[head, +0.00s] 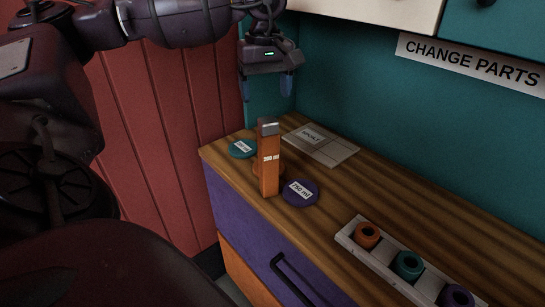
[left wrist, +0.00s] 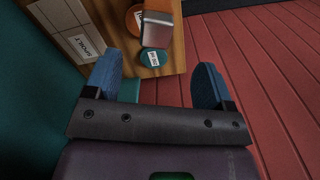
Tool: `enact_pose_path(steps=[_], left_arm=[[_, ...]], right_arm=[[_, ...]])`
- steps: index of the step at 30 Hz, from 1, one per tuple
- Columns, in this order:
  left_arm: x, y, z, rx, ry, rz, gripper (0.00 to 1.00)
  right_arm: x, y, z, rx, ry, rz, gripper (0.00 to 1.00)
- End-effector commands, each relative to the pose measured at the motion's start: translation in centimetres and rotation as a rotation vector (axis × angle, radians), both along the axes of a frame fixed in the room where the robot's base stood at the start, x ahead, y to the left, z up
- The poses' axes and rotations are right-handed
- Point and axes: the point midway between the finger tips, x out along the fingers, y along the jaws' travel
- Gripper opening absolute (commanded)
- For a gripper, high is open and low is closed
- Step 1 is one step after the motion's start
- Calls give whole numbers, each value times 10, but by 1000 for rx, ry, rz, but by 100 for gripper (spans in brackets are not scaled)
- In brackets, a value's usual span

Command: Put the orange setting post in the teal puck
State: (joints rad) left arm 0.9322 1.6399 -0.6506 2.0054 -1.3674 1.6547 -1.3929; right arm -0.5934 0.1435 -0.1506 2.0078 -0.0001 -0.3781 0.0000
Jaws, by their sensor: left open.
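The orange setting post (head: 269,176) stands upright on the wooden counter and has a grey top and a white label. Its grey top also shows in the left wrist view (left wrist: 158,32). The teal puck (head: 241,149), a flat disc with a white label, lies behind and left of the post near the counter's left end. It also shows in the left wrist view (left wrist: 150,60), partly covered by the post's top. My left gripper (head: 265,88) is open and empty, raised above the counter, its blue fingers apart. My right gripper is not in view.
An orange puck (head: 255,167) is mostly hidden behind the post. A purple puck (head: 301,193) lies right of it. A pale board (head: 338,152) marked SPOILT lies at the back. A tray (head: 384,256) holds orange, teal and purple rings. The teal wall stands close behind.

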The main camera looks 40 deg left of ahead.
Motion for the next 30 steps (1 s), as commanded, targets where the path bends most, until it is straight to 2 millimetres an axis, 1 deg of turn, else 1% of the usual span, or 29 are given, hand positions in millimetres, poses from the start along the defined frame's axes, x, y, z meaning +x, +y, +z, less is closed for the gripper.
enact_pose_path(steps=[9, 12, 17, 20, 27, 30], left_arm=[[0, 1, -42, 7, 2, -2, 77], [0, 1, -50, 6, 1, -2, 77], [1, 1, -55, 5, -1, -2, 77], [2, 0, -63, 4, 1, -2, 77], [5, -1, -94, 4, 2, 0, 77], [5, -1, -103, 4, 1, -1, 77]], right_arm=[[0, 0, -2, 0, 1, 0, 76], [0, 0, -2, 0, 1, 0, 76], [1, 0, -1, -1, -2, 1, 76], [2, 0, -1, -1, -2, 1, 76], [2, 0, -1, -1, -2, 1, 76], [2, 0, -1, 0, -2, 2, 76]])
